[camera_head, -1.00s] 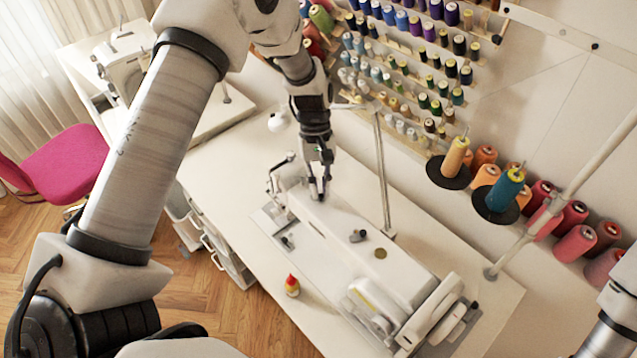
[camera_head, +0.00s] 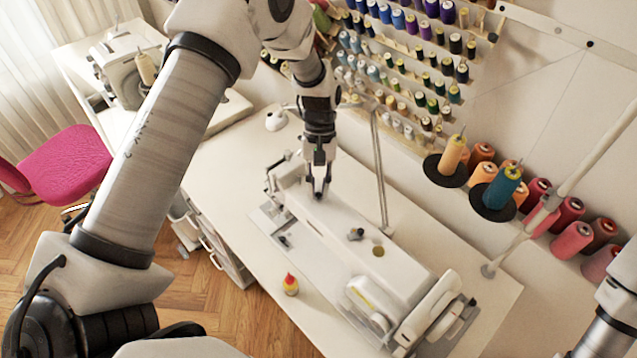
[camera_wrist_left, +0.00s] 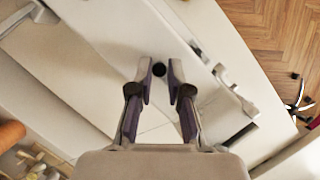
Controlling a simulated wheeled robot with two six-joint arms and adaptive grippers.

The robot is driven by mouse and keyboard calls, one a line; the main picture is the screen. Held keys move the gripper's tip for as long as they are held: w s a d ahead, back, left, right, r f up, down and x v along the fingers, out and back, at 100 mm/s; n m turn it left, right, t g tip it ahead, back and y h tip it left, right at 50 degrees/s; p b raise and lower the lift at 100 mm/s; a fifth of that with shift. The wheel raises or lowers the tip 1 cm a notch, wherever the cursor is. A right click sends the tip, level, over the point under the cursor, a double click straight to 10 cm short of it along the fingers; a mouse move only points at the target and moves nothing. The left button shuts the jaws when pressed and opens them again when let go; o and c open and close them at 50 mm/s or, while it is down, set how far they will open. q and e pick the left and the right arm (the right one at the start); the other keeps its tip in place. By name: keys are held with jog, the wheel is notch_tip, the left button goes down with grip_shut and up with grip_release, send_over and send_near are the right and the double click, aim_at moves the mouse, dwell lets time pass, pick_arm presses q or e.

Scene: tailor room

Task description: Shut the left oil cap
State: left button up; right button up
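My left gripper (camera_head: 319,194) points down at the far left part of the machine's top. In the left wrist view its two fingers (camera_wrist_left: 160,72) are apart, with a small dark round spot (camera_wrist_left: 159,69) between their tips. I cannot tell whether this spot is the left oil cap or its opening; in the head view the gripper hides it. A small dark raised piece (camera_head: 356,235) and a flat olive disc (camera_head: 378,251) are farther right on the machine's top.
A red-capped bottle (camera_head: 291,285) stands on the white table (camera_head: 240,185) in front of the machine. A thin metal thread stand (camera_head: 380,170) rises behind it. Thread cones and spools line the wall. My right arm (camera_head: 612,300) shows at the right edge.

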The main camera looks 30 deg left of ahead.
pick_arm(q)
jog(key=shift+o, duration=1.2)
jog(key=shift+s+f, duration=0.1)
jog(key=shift+f, duration=0.1)
jog(key=shift+r, duration=0.1)
jog(key=v, duration=1.2)
